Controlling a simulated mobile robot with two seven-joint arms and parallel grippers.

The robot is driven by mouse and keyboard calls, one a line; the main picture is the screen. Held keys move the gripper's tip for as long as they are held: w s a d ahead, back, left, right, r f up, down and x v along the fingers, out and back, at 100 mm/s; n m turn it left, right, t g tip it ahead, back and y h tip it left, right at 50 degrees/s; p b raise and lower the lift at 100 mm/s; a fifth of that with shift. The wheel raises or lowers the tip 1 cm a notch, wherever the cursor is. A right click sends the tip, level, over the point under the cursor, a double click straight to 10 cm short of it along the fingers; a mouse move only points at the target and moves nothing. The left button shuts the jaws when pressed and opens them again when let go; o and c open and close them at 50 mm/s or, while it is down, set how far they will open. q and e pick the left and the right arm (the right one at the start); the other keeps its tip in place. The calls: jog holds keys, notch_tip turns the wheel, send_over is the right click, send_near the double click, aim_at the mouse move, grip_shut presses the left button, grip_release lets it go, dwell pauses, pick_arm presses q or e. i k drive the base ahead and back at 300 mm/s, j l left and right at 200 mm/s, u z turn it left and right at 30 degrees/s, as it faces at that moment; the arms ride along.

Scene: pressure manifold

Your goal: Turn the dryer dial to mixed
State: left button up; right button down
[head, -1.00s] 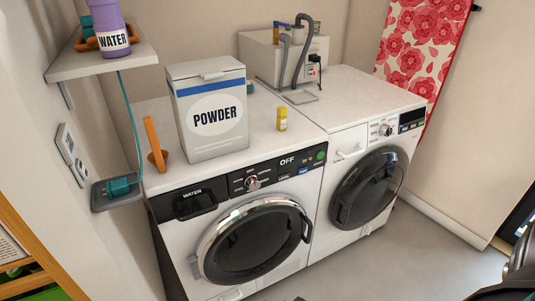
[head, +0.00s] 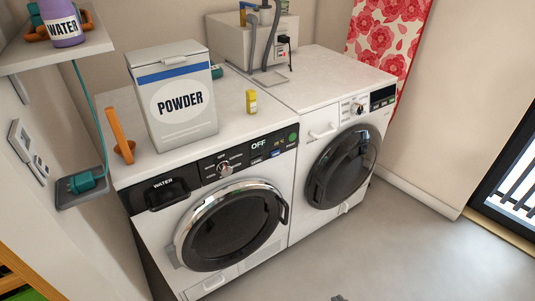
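Two white front-loading machines stand side by side; I read no "dryer" label on either. The left machine (head: 150,225) has a black panel with a drawer marked WATER (head: 166,191), a display reading OFF (head: 259,145) and a round dial (head: 225,170). The marks around that dial are too small to read. The right machine (head: 299,190) has a dial (head: 357,109) beside a dark display (head: 383,97). Both round doors look shut. Neither gripper can be made out, and nothing touches either dial.
A POWDER box (head: 182,135), an orange stick in a holder (head: 117,135) and a yellow bottle (head: 251,102) stand on the left machine. A wall shelf (head: 50,58) holds a purple WATER bottle (head: 62,30). The floor (head: 400,240) in front is largely clear.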

aim_at(224, 167)
jog(key=i+l+u, duration=0.15)
jog(key=u, duration=0.3)
jog(key=i+l+u, duration=0.2)
jog(key=u, duration=0.25)
jog(key=i, duration=0.05)
